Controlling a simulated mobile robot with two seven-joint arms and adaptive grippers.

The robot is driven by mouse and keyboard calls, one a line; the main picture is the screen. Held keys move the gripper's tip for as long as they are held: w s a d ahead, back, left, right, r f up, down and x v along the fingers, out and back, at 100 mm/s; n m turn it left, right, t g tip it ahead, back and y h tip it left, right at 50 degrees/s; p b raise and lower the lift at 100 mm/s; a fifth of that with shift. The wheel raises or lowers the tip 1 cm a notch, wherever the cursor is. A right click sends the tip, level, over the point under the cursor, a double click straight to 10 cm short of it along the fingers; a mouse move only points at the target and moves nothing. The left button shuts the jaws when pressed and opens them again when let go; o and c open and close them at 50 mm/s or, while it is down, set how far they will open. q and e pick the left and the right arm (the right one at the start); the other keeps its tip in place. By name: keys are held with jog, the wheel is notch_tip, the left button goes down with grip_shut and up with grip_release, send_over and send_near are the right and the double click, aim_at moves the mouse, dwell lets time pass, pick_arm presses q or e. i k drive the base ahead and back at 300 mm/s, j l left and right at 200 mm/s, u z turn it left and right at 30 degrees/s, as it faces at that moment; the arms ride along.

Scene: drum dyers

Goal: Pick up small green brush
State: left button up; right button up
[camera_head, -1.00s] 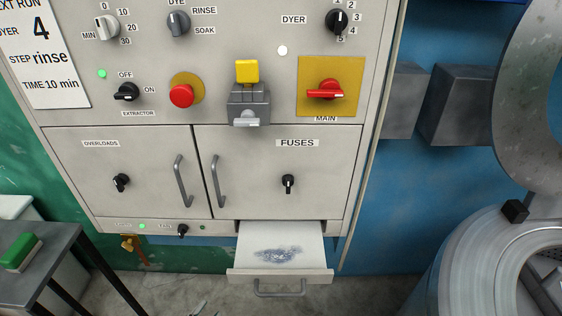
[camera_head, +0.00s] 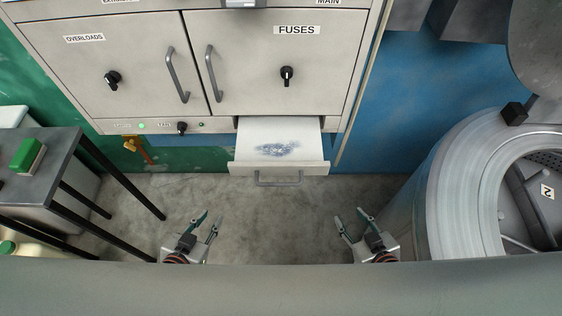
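A small green brush (camera_head: 28,155) with a pale underside lies on the dark metal table (camera_head: 56,165) at the left of the head view. My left gripper (camera_head: 208,219) is low in the middle, above the floor, to the right of the table and well apart from the brush. Its fingers are spread and nothing is between them. My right gripper (camera_head: 353,221) is further right, also spread and empty, near the big drum.
An open drawer (camera_head: 250,168) with a grey smudge inside juts from the cabinet (camera_head: 130,70). A large drum (camera_head: 455,200) stands at the right. A container with a green cap (camera_head: 8,247) is below the table. Bare concrete floor (camera_head: 280,215) lies between.

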aim_at(26, 162)
jog(key=j+u, duration=0.3)
jog(key=u, duration=0.2)
jog(key=k+j+u, duration=0.1)
jog(key=j+u, duration=0.2)
jog(key=u, duration=0.2)
jog(key=j+u, duration=0.3)
jog(key=u, duration=0.2)
jog(key=z, duration=1.5)
jog(key=u, duration=1.5)
jog(key=i+j, duration=0.1)
